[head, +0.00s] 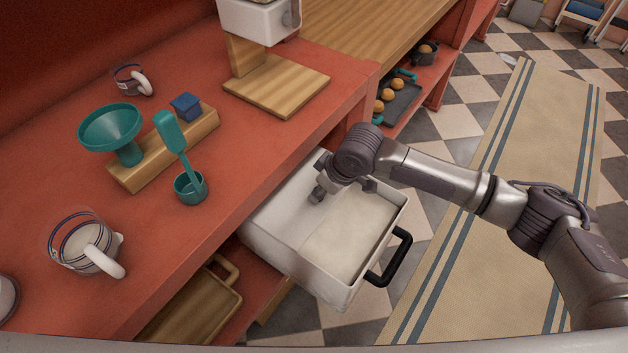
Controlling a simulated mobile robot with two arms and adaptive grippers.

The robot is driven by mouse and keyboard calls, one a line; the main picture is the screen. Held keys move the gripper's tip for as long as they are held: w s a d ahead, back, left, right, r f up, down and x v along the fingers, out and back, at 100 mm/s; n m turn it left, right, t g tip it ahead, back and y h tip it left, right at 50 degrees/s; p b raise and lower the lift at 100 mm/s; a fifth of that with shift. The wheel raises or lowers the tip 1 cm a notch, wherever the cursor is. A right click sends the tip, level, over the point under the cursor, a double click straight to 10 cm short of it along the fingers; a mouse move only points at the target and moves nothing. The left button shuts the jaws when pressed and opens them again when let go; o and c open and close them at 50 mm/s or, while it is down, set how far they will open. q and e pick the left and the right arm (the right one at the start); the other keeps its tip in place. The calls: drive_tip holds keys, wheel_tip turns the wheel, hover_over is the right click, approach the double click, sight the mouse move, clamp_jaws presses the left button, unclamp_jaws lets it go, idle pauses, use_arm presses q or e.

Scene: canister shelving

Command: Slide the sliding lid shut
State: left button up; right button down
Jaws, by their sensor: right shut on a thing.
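A white bin (258,241) with a black front handle (393,262) juts out from under the red counter. A pale white panel, which looks like the sliding lid (291,218), lies over the bin's back part, nearest the counter. The front part is open and shows a smooth cream surface (345,243), seemingly the contents. My right gripper (342,190) reaches over the bin from the right. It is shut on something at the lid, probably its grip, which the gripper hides. My left gripper is not in view.
The red counter (55,190) holds a teal funnel (109,127), a teal scoop (188,187), a blue block (186,107) and striped cups. A wooden stand (276,88) is at the back. A wooden tray (195,308) sits below. A striped rug (480,200) lies at right.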

drive_tip(key=s+d+p, duration=0.8)
drive_tip(key=d+p, duration=0.1)
drive_tip(key=d, duration=0.2)
drive_tip(key=shift+s+d, duration=0.2)
drive_tip(key=shift+d, duration=0.15)
drive_tip(key=c, duration=0.9)
unclamp_jaws()
drive_tip(key=v, duration=1.2)
